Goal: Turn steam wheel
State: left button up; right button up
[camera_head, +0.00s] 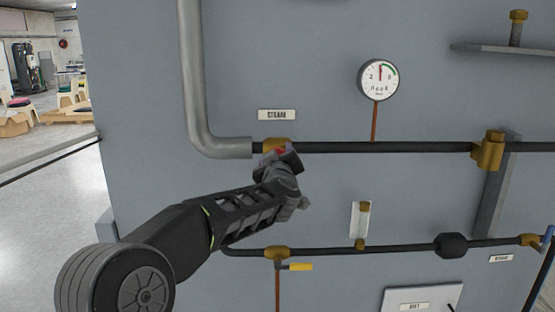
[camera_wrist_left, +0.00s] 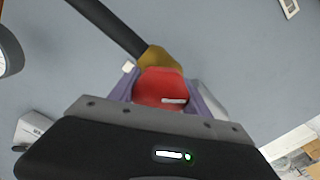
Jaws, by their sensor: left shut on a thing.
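The steam wheel is red and shows between the fingers in the left wrist view (camera_wrist_left: 160,88). In the head view only a small red part of the steam wheel (camera_head: 280,150) shows; my gripper hides the rest. It sits in front of a brass valve body (camera_head: 275,143) on the black pipe, below the STEAM label (camera_head: 277,115). My left gripper (camera_head: 283,157) is shut on the wheel, with one finger on each side of it in the left wrist view. My right gripper is not in view.
A round gauge (camera_head: 380,79) stands above the pipe on a thin copper stem. A lower black pipe (camera_head: 340,248) carries a brass valve with a yellow lever (camera_head: 300,267). A grey pipe (camera_head: 193,80) bends down at the left. The wall between is clear.

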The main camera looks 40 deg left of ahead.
pick_arm(q)
jog(key=n+b, duration=0.2)
jog(key=n, duration=0.2)
jog(key=shift+f, duration=0.2)
jog(key=shift+n+b, duration=0.55)
jog(key=shift+n, duration=1.25)
jog(key=o, duration=1.4)
jog(key=shift+r, duration=0.1)
jog(key=b+v, duration=0.1)
jog(key=v, duration=0.6)
jog(key=shift+s+d, duration=0.2)
jog(key=shift+s, duration=0.15)
